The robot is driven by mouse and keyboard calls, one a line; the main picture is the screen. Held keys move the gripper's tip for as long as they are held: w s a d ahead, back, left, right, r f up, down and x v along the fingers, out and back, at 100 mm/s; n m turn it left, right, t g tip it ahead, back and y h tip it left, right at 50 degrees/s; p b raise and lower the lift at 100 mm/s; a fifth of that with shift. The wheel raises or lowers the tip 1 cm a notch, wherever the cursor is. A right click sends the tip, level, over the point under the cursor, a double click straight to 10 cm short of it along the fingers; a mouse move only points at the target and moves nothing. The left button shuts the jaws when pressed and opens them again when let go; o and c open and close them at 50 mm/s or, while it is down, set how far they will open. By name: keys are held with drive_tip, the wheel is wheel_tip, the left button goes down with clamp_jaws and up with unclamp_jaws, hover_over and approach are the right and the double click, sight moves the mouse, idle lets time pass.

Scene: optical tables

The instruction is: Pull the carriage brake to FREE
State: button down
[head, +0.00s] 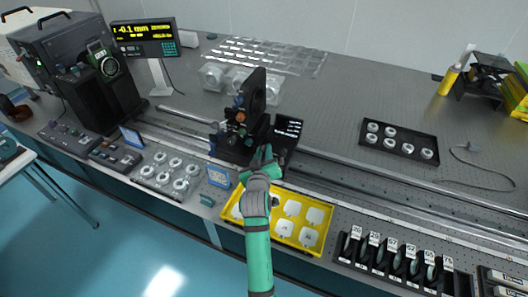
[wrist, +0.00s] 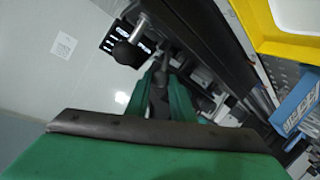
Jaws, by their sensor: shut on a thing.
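The black carriage (head: 238,132) stands on the long rail, with an upright mount and a small dark display (head: 288,126) at its right. My gripper (head: 266,158) is at the front of the carriage, just below the display. In the wrist view the two green fingers of my gripper (wrist: 163,92) are shut on a dark, slim part, which looks like the carriage brake lever (wrist: 160,80). The fingers hide most of it, and its FREE marking is not readable. A dark ball-ended knob (wrist: 126,52) shows just left of the fingers, apart from them.
A yellow tray (head: 322,238) with white pieces lies under my arm at the table's front. A small blue-edged sign (head: 219,177) stands left of it. A black rack of numbered holders (head: 396,262) is at front right. The rail (head: 375,182) runs clear to the right.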

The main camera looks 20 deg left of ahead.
drive_tip(key=c, duration=1.8)
unclamp_jaws()
drive_tip(key=shift+c, duration=0.2)
drive_tip(key=v, duration=1)
drive_tip(key=shift+s, duration=0.4)
